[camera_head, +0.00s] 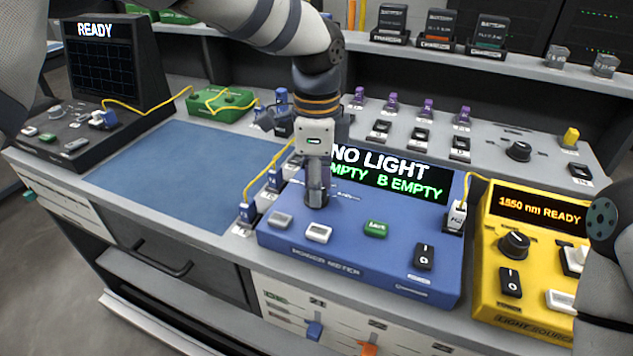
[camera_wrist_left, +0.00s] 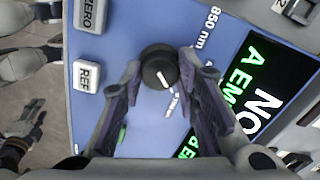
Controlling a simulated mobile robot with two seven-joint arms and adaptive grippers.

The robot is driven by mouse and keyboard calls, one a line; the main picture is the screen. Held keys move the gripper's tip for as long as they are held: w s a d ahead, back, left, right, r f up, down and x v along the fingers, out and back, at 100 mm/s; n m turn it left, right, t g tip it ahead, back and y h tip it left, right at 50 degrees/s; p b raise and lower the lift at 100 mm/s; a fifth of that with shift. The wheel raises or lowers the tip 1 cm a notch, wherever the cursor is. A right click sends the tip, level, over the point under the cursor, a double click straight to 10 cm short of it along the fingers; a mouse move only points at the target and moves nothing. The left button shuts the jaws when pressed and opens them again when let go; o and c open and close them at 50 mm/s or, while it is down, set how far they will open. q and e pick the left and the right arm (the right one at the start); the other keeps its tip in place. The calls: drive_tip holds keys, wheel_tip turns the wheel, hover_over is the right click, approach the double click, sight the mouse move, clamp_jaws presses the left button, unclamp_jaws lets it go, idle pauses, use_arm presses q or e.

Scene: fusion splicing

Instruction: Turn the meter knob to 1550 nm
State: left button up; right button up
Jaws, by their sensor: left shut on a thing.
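The blue power meter (camera_head: 375,262) stands at the bench front, its screen (camera_head: 395,172) showing "NO LIGHT" and "EMPTY" lines. Its round black knob (camera_wrist_left: 159,67) shows in the left wrist view, with a white pointer slanting down and right. An "850 nm" label (camera_wrist_left: 208,28) lies up and right of it; a label below the knob is partly hidden and unreadable. My left gripper (camera_head: 317,196) points down onto the meter and hides the knob in the head view. Its fingers (camera_wrist_left: 160,75) are shut on the knob's sides. My right gripper (camera_wrist_left: 28,122) shows small at the wrist view's left edge.
The yellow light source (camera_head: 535,250) stands right of the meter and reads "1550 nm READY". The REF key (camera_wrist_left: 87,77) and ZERO key (camera_wrist_left: 91,14) sit beside the knob. A blue mat (camera_head: 180,170) lies left. A yellow fibre (camera_head: 262,172) runs beside the meter.

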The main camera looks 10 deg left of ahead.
use_arm(q)
drive_tip(key=shift+m, duration=0.7)
drive_tip(key=o, duration=1.2)
drive_tip(key=shift+c, duration=0.2)
wheel_tip(320, 180, up, 12)
drive_tip(key=shift+f, duration=0.1)
